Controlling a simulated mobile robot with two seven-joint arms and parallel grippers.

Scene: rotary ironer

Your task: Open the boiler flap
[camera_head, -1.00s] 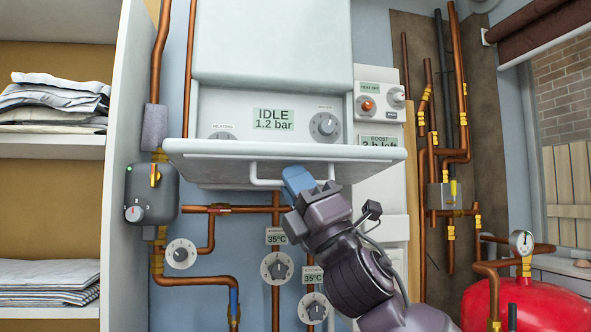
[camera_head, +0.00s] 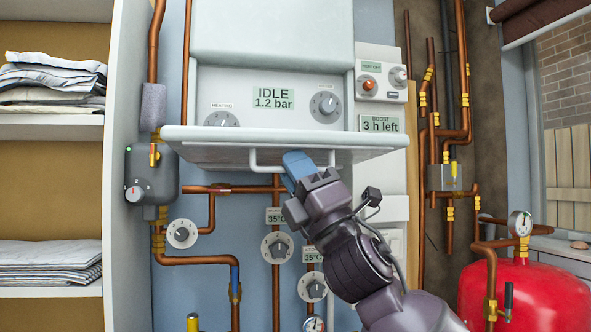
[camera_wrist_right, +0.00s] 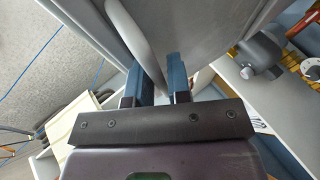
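The boiler flap (camera_head: 215,137) is a pale panel hinged below the boiler's control panel (camera_head: 220,95). It is swung down and out, close to level, so the control panel shows above it. A white bar handle (camera_head: 265,168) hangs at its front underside. My right gripper (camera_head: 297,165), with blue fingers, is at the right end of this handle. In the right wrist view the handle (camera_wrist_right: 140,40) runs between the two fingers (camera_wrist_right: 156,85), and the gripper appears shut on it. The finger contact is partly hidden. My left gripper is not in view.
Copper pipes and dials (camera_head: 277,247) are on the wall below the flap. A grey valve box (camera_head: 150,180) is at left, beside shelves with folded linen (camera_head: 50,255). A red tank (camera_head: 540,295) stands at lower right.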

